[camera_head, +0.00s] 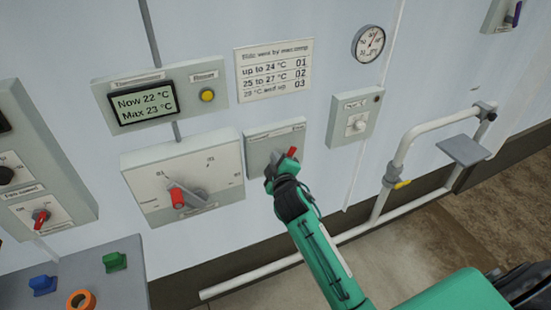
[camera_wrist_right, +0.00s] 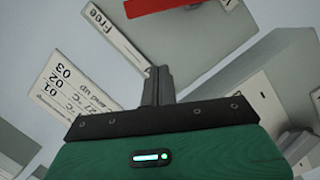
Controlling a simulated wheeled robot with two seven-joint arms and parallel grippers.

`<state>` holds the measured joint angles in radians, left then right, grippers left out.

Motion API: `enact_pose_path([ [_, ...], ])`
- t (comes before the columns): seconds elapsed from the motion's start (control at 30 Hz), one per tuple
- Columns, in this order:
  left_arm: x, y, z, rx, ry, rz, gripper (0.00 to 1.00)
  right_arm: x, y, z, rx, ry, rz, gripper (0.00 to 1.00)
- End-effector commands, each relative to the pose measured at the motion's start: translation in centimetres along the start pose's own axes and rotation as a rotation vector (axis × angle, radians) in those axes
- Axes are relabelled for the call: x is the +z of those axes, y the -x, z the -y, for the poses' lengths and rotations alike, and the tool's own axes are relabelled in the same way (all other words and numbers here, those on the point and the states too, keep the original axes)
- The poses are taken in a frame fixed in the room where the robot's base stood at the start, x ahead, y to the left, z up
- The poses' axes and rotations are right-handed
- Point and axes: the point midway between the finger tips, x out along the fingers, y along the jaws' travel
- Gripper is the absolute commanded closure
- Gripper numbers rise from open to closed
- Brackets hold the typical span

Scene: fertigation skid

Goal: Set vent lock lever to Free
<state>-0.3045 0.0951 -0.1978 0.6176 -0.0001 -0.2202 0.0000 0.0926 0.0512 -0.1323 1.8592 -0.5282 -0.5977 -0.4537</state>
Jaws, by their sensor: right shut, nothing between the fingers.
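The vent lock lever (camera_head: 291,153) is a short red handle on a small grey panel (camera_head: 259,153). Its red end points up and right, toward the side of the "Free" label (camera_head: 298,127). The other label at the panel's upper left is too small to read. My right gripper (camera_head: 276,163) is at the panel, just left of and below the red end, and hides the lever's base. In the right wrist view its fingers (camera_wrist_right: 157,73) are shut and empty. The red lever (camera_wrist_right: 165,5) shows above them, apart in the picture; I cannot tell whether they touch.
A larger box with a red-handled dial (camera_head: 178,199) is just left of the panel. A display (camera_head: 144,104) and a notice (camera_head: 275,70) are above.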

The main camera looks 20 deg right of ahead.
Motion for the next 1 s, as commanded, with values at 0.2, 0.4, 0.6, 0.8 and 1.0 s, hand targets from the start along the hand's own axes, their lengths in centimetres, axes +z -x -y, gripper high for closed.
enact_pose_path([
  [0.2,-0.3,-1.4,-0.3,0.002,0.002,-0.004,0.43,0.2,3.5,0.3,0.001,0.000,-0.001,1.00],
  [0.4,-1.5,-2.2,-2.8,0.028,0.006,-0.021,0.43,0.2,6.5,0.3,0.001,0.000,0.000,1.00],
  [0.6,-0.8,-2.5,-1.6,0.016,0.002,-0.013,0.43,0.1,7.9,0.1,0.001,0.001,0.000,1.00],
  [0.8,-0.6,-2.5,-1.1,0.011,0.003,-0.010,0.43,0.1,8.1,0.1,0.001,0.001,0.000,1.00],
  [1.0,-0.6,-2.5,-1.1,0.011,0.004,-0.010,0.43,0.1,8.1,0.1,0.001,0.001,0.001,1.00],
])
